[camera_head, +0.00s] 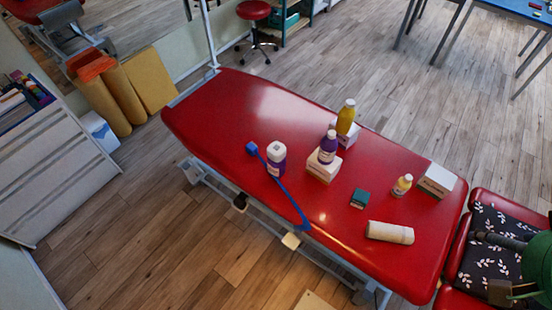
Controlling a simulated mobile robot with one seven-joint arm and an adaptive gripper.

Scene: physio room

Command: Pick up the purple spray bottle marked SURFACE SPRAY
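Two purple bottles stand on the red treatment table (215,105). One purple bottle (276,160) is wide, with a white top and a pale label, and stands upright on the red surface near the table's front edge. The other purple bottle (328,148) is slimmer, with a white cap and a pale label, and stands upright on a white box (322,169). The lettering is too small to read, so I cannot tell which is marked SURFACE SPRAY. My gripper is not visible.
A blue strap (288,195) lies beside the wide bottle. A yellow bottle (346,117), teal box (360,198), small bottle (402,185), white box (437,180) and rolled towel (390,232) occupy the right half. The table's left end is bare. A patterned chair (490,218) stands right.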

